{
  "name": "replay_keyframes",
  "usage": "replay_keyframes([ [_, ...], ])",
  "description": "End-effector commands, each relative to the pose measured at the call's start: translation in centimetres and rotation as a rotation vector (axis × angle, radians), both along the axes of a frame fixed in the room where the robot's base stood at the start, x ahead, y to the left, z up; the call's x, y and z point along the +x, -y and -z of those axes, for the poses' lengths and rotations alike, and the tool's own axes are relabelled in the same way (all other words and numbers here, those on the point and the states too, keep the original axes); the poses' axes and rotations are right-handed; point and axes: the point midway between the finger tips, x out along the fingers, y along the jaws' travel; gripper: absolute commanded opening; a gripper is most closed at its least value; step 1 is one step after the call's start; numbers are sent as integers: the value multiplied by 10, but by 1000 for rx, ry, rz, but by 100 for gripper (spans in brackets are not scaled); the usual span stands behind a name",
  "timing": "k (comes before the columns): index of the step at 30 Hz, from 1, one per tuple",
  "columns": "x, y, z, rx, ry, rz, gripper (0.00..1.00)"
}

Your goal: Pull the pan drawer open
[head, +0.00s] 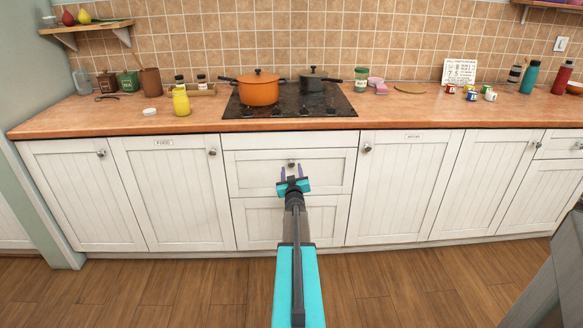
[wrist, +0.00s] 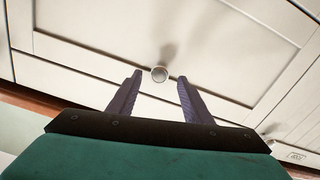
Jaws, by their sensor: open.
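The stack of white drawers sits below the black cooktop, between white cupboard doors. The upper wide drawer (head: 251,174) is shut and has one round metal knob (head: 291,163). A second wide drawer (head: 262,224) lies below it, also shut, its middle hidden behind my arm. None of the drawers carries a label that I can read. My gripper (head: 291,172) is open and empty in front of the upper drawer, just below the knob in the head view. In the wrist view the knob (wrist: 159,74) shows between and slightly beyond the two purple fingertips (wrist: 159,77). I see no contact with it.
An orange pot (head: 258,90) and a dark pot (head: 311,82) stand on the cooktop (head: 337,102). A yellow bottle (head: 181,101) and several jars stand on the wooden counter (head: 110,115). The wooden floor (head: 150,285) before the cupboards is clear. A grey surface (head: 550,280) stands at the lower right.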

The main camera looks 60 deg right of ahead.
Motion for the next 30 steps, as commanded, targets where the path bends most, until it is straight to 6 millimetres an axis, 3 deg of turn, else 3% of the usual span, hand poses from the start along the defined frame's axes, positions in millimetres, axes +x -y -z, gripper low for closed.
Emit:
replay_keyframes([
  [10,16,22,0,0,0,0,45],
  [24,19,26,0,0,0,0,45],
  [25,19,26,0,0,0,0,44],
  [30,19,26,0,0,0,0,15],
])
